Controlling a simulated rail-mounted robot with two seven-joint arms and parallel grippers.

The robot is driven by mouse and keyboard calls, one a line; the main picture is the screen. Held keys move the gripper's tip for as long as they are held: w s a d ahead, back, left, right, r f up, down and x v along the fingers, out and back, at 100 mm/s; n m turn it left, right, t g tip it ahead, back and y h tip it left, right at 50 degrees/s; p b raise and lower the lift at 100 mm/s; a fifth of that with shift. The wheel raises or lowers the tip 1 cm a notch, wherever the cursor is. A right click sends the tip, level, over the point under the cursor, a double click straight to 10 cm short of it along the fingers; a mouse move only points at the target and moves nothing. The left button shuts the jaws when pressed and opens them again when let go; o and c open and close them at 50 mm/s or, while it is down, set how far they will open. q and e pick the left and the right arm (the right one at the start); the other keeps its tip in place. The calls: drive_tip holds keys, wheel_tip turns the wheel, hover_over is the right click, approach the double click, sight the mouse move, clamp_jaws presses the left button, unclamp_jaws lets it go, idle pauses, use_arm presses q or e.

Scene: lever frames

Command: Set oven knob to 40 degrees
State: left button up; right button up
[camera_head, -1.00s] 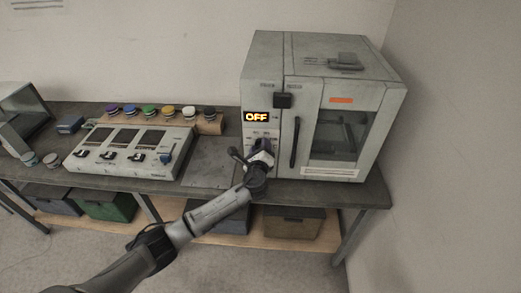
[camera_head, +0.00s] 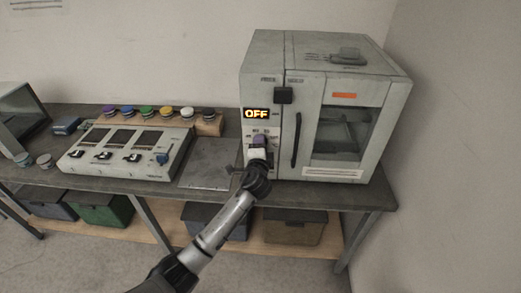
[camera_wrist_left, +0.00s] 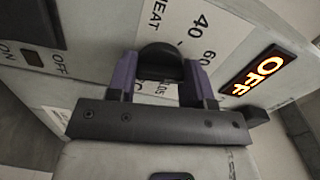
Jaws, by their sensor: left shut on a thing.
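The oven (camera_head: 347,90) is a pale grey box with a window door at the right end of the bench. Its display (camera_head: 256,114) reads OFF in orange and also shows in the left wrist view (camera_wrist_left: 257,76). The dark round oven knob (camera_wrist_left: 160,62) sits between the purple fingers of my left gripper (camera_wrist_left: 160,80), which is shut on it. Dial marks 40 and 60 show above and to the right of the knob; part of the dial is hidden. In the head view my left gripper (camera_head: 257,152) is at the oven's front panel below the display and hides the knob.
A panel with small levers (camera_head: 128,152) and a row of coloured knobs stand to the left. A flat plate (camera_head: 208,164) lies between.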

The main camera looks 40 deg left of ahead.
use_arm(q)
drive_tip(key=n+b, duration=0.3)
drive_tip(key=n, duration=0.8)
drive_tip(key=shift+n+b, duration=0.3)
idle(0.5)
drive_tip(key=o, duration=0.9)
